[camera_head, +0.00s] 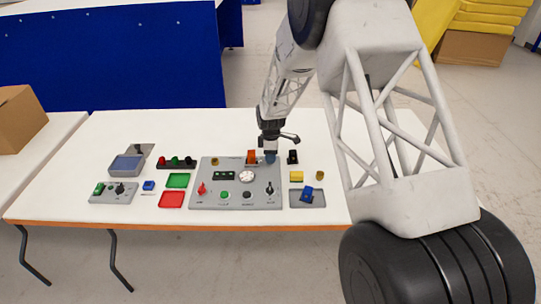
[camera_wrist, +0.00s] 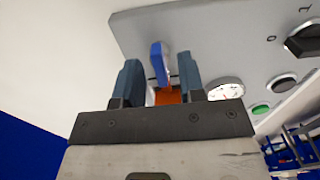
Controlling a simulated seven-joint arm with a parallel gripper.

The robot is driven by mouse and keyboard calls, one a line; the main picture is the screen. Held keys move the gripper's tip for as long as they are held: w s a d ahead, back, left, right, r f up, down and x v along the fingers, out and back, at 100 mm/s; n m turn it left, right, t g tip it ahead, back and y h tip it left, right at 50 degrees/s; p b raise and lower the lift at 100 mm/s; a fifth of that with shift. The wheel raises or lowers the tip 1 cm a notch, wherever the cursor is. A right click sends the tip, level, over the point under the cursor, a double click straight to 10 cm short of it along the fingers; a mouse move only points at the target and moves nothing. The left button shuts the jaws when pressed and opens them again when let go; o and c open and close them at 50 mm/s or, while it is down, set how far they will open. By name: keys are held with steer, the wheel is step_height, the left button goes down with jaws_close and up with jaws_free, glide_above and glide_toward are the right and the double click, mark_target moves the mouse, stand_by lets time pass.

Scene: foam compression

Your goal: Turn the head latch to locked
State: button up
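The grey control panel (camera_head: 235,200) lies on the white table and fills the upper right of the wrist view (camera_wrist: 215,35). An orange block (camera_head: 252,157) stands at its back edge; part of it shows between my fingers in the wrist view (camera_wrist: 168,96). A blue lever (camera_wrist: 159,62) rises by the orange block; I take these two as the latch. My gripper (camera_head: 270,157) is low over the panel's back edge, just right of the orange block. In the wrist view its fingers (camera_wrist: 158,75) are apart, with the lever seen in the gap. Whether they touch it I cannot tell.
The panel also carries a round white gauge (camera_head: 246,177), a red lever (camera_head: 202,188) and a green button (camera_head: 224,195). A black piece (camera_head: 293,157) and a yellow block (camera_head: 296,176) stand close on the right.

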steer(key=shift+r, duration=0.1)
steer(key=shift+r, duration=3.8)
steer(key=shift+r, duration=0.1)
